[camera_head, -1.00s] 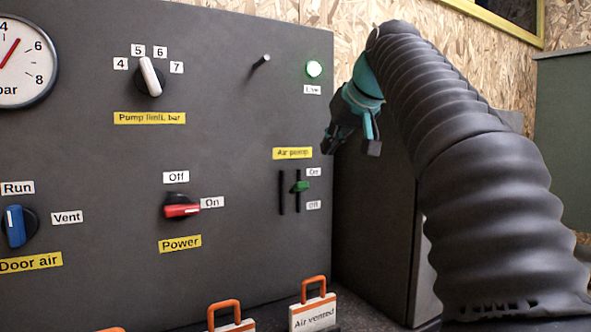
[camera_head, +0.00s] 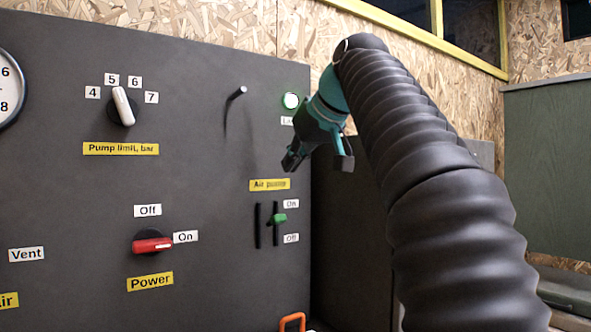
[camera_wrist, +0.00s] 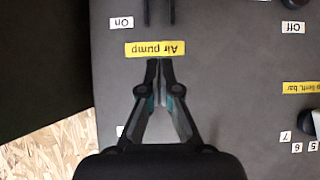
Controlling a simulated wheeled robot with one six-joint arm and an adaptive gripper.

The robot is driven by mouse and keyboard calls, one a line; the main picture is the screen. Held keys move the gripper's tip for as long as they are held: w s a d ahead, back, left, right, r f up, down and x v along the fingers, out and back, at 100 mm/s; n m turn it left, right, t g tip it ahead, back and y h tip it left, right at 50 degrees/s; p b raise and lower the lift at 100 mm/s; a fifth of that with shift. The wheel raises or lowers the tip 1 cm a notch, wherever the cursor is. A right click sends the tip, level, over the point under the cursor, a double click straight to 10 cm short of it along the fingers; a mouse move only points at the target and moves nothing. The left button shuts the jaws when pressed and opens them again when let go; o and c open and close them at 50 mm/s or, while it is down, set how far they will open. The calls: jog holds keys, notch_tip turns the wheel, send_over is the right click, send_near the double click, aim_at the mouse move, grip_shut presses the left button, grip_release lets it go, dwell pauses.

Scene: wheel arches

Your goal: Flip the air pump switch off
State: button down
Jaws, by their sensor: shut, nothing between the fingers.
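The air pump switch is a small green lever (camera_head: 279,218) in a vertical slot on the grey panel. It sits in the upper part of the slot, nearer the "On" label than the "Off" label below. The yellow "Air pump" label (camera_head: 269,184) is above it. My gripper (camera_head: 292,163) is above and slightly right of that label, apart from the lever. In the wrist view, the panel appears upside down; my gripper (camera_wrist: 160,63) is shut and empty, its tips beside the "Air pump" label (camera_wrist: 155,49). The lever is out of that view; only dark slot ends show.
A red power knob (camera_head: 152,245) and a white pump limit knob (camera_head: 124,107) are left on the panel. A dark peg (camera_head: 236,92) sticks out above. A green lamp (camera_head: 290,101) glows near my gripper. An orange tag handle (camera_head: 292,322) shows at the bottom.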

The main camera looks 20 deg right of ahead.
jog(key=b, duration=0.2)
send_over(282, 217)
jog(key=w, duration=0.2)
jog(key=f, duration=0.5)
jog(key=shift+s+a+f, duration=0.15)
jog(key=shift+a, duration=0.2)
jog(key=shift+s+d+f+b, duration=0.2)
jog(key=shift+s+f+b, duration=0.45)
jog(key=shift+f, duration=0.35)
jog(key=shift+s+d+f, duration=0.1)
jog(key=shift+s+f, duration=0.15)
jog(key=shift+f, duration=0.3)
jog(key=shift+d, duration=0.1)
